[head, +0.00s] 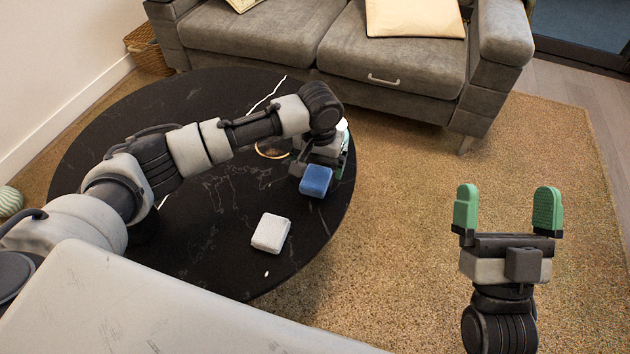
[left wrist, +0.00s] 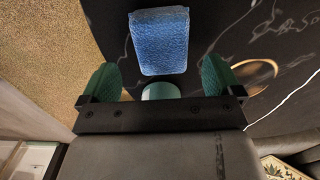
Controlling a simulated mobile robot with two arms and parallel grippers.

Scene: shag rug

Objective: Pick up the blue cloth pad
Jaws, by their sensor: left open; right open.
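The blue cloth pad (head: 316,181) lies on the black round table near its right edge. In the left wrist view the pad (left wrist: 160,40) is just beyond the fingertips, roughly centred between them. My left gripper (left wrist: 160,82) is open and apart from the pad; its fingers are mostly hidden behind its wrist in the head view (head: 325,155). My right gripper (head: 508,208) is open and empty, above the rug at the right.
A white block-like item (head: 271,233) lies on the black table (head: 215,250) in front of the pad. A pale cylindrical thing (left wrist: 160,91) and a gold-coloured ring (left wrist: 262,70) show by the left gripper. A grey sofa (head: 300,45) stands behind. The rug (head: 400,230) is clear on the right.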

